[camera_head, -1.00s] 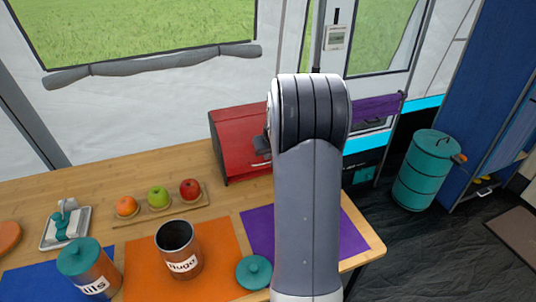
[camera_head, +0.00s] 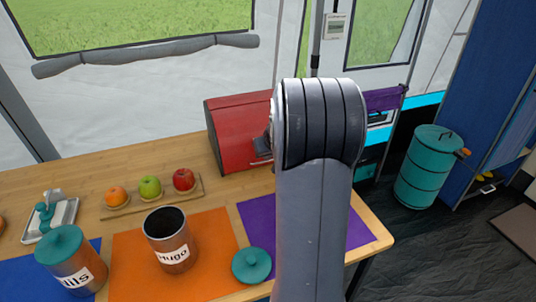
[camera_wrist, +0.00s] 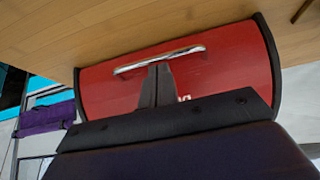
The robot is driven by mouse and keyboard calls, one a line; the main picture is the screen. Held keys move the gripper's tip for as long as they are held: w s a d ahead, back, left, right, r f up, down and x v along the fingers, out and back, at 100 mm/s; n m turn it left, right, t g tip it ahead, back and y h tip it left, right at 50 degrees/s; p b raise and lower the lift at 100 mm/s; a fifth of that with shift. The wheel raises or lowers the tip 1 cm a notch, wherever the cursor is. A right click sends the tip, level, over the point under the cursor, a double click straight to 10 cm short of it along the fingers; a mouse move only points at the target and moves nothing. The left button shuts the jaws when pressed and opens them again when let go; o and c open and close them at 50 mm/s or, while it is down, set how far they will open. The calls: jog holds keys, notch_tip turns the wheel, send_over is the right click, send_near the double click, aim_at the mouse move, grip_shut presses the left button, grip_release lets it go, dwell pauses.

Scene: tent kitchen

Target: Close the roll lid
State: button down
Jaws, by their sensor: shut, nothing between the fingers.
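The red roll-lid box (camera_head: 232,128) stands at the back right of the wooden table, partly hidden by my arm. In the wrist view its red lid (camera_wrist: 222,75) spans the front between two dark side edges, and I see no open gap. A chrome handle (camera_wrist: 160,60) runs across the lid near the tabletop side. My gripper (camera_wrist: 157,66) is shut and empty, with its dark fingertips at the middle of the handle. I cannot tell whether they touch it. In the head view my arm hides most of the gripper.
An orange, apples and their wooden tray (camera_head: 150,204) lie left of the box. An open canister (camera_head: 170,240), a teal lid (camera_head: 251,265) and a lidded canister (camera_head: 72,262) stand in front. A teal bin (camera_head: 426,170) stands on the floor at right.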

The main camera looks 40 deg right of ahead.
jog(key=shift+s+a+f, duration=0.1)
jog(key=shift+s+f, duration=0.1)
jog(key=shift+f, duration=0.05)
jog(key=p+v, duration=0.1)
jog(key=v, duration=1)
jog(key=shift+w+r, duration=0.15)
jog(key=shift+w, duration=0.1)
jog(key=shift+w, duration=0.1)
jog(key=b+x, duration=0.1)
jog(key=x, duration=0.9)
jog(key=shift+f, duration=0.45)
jog(key=shift+w+d+r+p, duration=0.2)
jog(key=shift+w+r+p, duration=0.1)
jog(key=shift+r+p, duration=0.4)
jog(key=shift+f, duration=0.1)
